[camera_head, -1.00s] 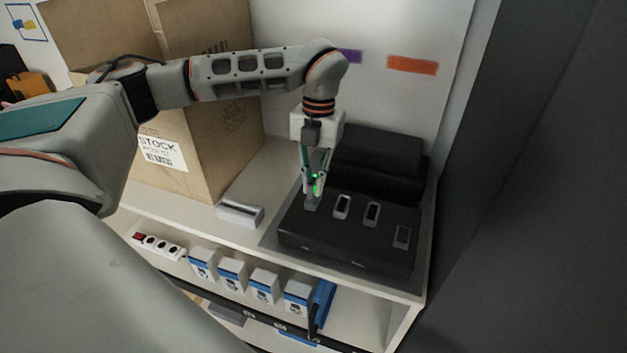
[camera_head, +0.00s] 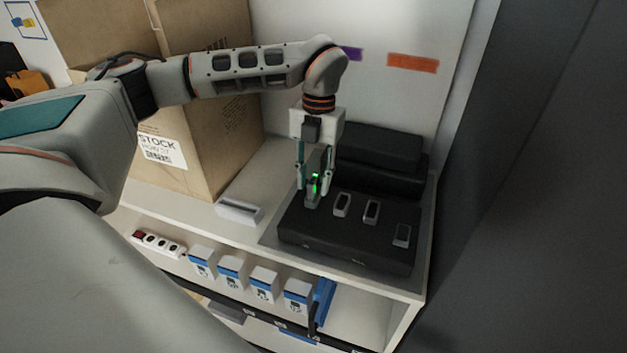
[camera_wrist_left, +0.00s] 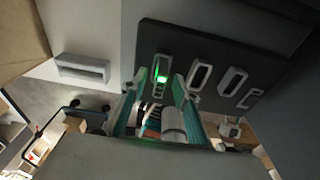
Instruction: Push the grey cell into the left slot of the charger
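The charger (camera_head: 345,240) is a black box on the shelf top with a row of pale-rimmed slots. The grey cell (camera_head: 311,199) is at the left slot, where a green light glows; how deep it sits I cannot tell. My left gripper (camera_head: 315,186) points down over that slot, its fingers apart on either side of the cell. In the left wrist view, the cell (camera_wrist_left: 161,68) with the green light shows between the parted teal fingers (camera_wrist_left: 160,82). The other slots (camera_head: 371,212) look empty. My right gripper is not in view.
A white slotted block (camera_head: 240,212) lies left of the charger. A black case (camera_head: 380,150) stands behind it, and a large carton (camera_head: 205,130) at the back left. Small white-and-blue boxes (camera_head: 264,285) and a power strip (camera_head: 158,244) are on the shelf below.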

